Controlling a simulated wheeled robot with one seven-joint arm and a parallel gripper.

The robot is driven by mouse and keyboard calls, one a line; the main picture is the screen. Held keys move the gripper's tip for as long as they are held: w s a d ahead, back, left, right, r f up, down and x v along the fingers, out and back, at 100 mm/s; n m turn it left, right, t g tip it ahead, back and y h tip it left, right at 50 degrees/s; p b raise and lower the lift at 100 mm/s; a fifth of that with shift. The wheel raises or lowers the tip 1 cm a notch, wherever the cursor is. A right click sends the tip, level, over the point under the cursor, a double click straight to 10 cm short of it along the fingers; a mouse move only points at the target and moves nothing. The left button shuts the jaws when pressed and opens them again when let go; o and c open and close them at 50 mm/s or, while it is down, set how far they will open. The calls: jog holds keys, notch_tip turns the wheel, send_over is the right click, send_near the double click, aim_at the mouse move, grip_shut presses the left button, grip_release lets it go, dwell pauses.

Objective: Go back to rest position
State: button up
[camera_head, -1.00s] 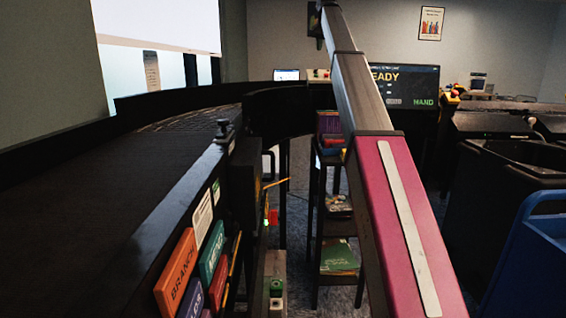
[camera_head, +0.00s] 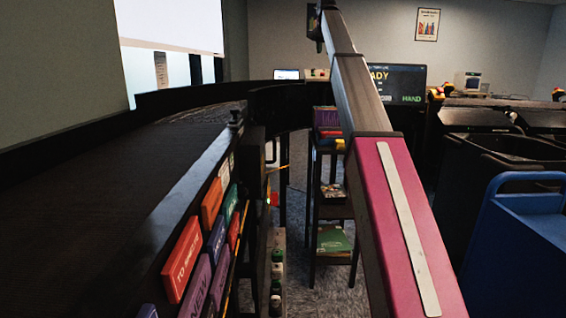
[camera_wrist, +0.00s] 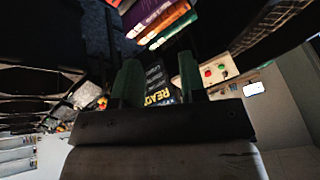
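My gripper (camera_wrist: 158,72) shows in the wrist view with its two dark green fingers apart and nothing held between them. The wrist view is turned over, and the screen reading READY (camera_wrist: 158,90) shows beyond the gap between the fingers. In the head view my arm stretches forward and up. My fingers cannot be made out there. No object is in contact with the fingers.
A shelf cart (camera_head: 333,212) with books stands ahead. Black bins (camera_head: 450,185) and a blue cart (camera_head: 520,245) stand at right.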

jog(key=s+f+n+g, duration=0.1)
jog(key=s+f, duration=0.4)
jog(key=f, duration=1.1)
jog(key=s+f+n, duration=0.1)
jog(key=s+f, duration=0.4)
jog(key=f, duration=1)
jog(key=s+f+n+g, duration=0.1)
jog(key=s+f, duration=0.4)
jog(key=f, duration=1.1)
jog(key=s+f+n+g, duration=0.1)
jog(key=s+f, duration=1.5)
jog(key=s, duration=0.2)
jog(key=s+f+n+g, duration=0.1)
jog(key=s+f+n, duration=0.1)
jog(key=s+f, duration=1.4)
jog(key=s, duration=0.3)
jog(key=shift+s+d+g+y, duration=0.2)
jog(key=shift+g+y, duration=0.1)
jog(key=shift+g, duration=0.1)
jog(key=shift+f, duration=0.1)
